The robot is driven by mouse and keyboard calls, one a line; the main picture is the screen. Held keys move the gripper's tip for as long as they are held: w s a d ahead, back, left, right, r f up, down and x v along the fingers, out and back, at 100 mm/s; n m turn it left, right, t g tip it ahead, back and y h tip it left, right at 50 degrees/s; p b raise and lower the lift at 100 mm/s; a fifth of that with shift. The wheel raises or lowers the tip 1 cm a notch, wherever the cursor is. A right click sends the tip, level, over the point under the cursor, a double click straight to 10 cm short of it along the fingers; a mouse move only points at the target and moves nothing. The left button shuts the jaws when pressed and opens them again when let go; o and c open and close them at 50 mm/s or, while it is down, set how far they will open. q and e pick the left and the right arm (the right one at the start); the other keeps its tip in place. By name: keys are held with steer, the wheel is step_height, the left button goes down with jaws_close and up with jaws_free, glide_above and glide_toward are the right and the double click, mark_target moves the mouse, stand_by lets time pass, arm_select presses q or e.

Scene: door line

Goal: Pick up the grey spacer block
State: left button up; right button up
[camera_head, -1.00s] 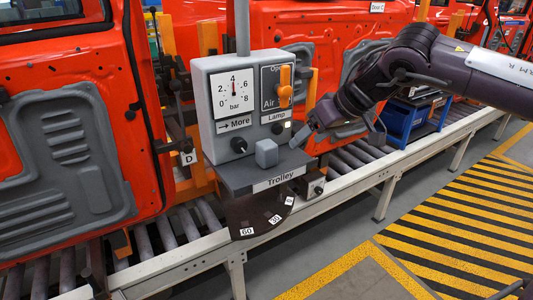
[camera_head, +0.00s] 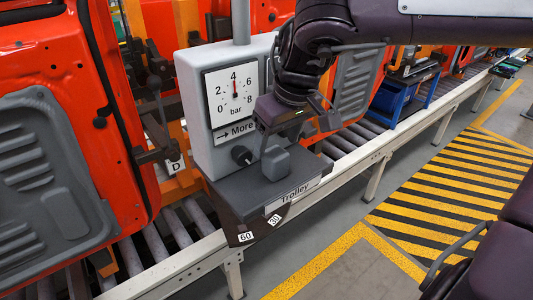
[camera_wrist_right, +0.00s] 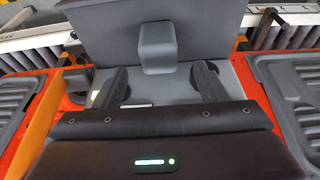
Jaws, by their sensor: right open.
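The grey spacer block (camera_head: 276,163) stands on the dark grey shelf (camera_head: 240,197) labelled "Trolley", in front of the grey panel. It also shows in the wrist view (camera_wrist_right: 157,47), upper middle. My right gripper (camera_head: 293,138) is over the shelf, close to the block and slightly above it. In the wrist view its two fingers (camera_wrist_right: 162,76) are spread apart and empty. The block appears just beyond the fingertips, roughly centred between them; I see no contact. My left gripper is not in view.
The grey panel (camera_head: 206,152) rises right behind the block, with a pressure gauge (camera_head: 233,97) and a black knob (camera_head: 241,155). My right arm hides its right side. Red doors stand on a roller line (camera_head: 178,222) behind. The striped floor (camera_head: 450,190) is clear.

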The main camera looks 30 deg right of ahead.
mark_target(278, 153)
steer(key=shift+s+f+p, duration=0.2)
steer(key=shift+f+p, duration=0.25)
steer(key=shift+f, duration=0.25)
steer(key=shift+p+x, duration=1)
steer(key=x, duration=0.2)
steer(key=shift+w+d+f+p, duration=0.1)
steer(key=shift+w+f+p, duration=0.15)
steer(key=shift+p, duration=0.05)
steer(key=shift+w+f, duration=0.15)
steer(key=shift+f, duration=0.15)
steer(key=c, duration=1.1)
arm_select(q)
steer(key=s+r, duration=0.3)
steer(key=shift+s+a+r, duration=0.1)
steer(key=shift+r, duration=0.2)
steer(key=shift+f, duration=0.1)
